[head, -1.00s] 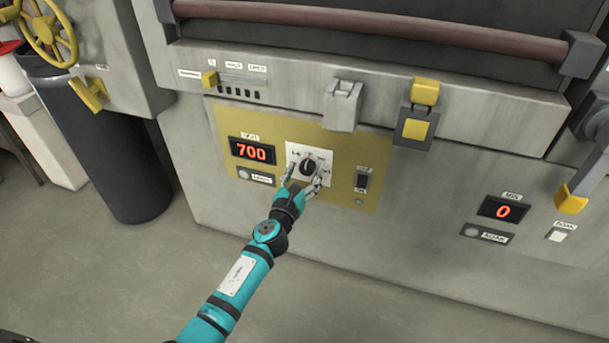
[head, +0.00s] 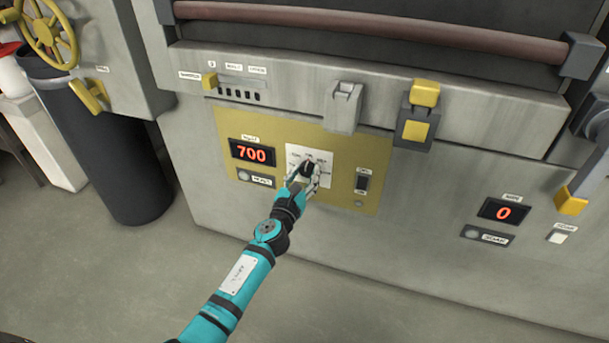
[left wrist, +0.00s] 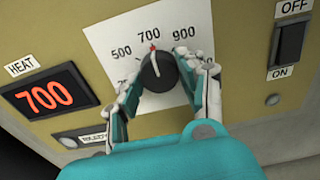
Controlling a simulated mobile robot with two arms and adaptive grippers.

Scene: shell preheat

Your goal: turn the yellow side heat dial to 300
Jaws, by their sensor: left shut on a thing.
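The black heat dial (head: 307,168) sits on a white scale plate on the yellow panel (head: 347,145). In the left wrist view the dial (left wrist: 158,73) has its pointer at 700. The red heat display (head: 253,152) reads 700, and it also shows in the left wrist view (left wrist: 48,95). My left gripper (head: 302,179) is at the dial, its two fingers on either side of it; in the left wrist view the gripper (left wrist: 162,86) is shut on the dial. The fingers hide part of the scale. My right gripper is not in view.
An on/off switch (head: 362,181) is right of the dial. A second display (head: 503,210) reading 0 is on the grey front further right.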

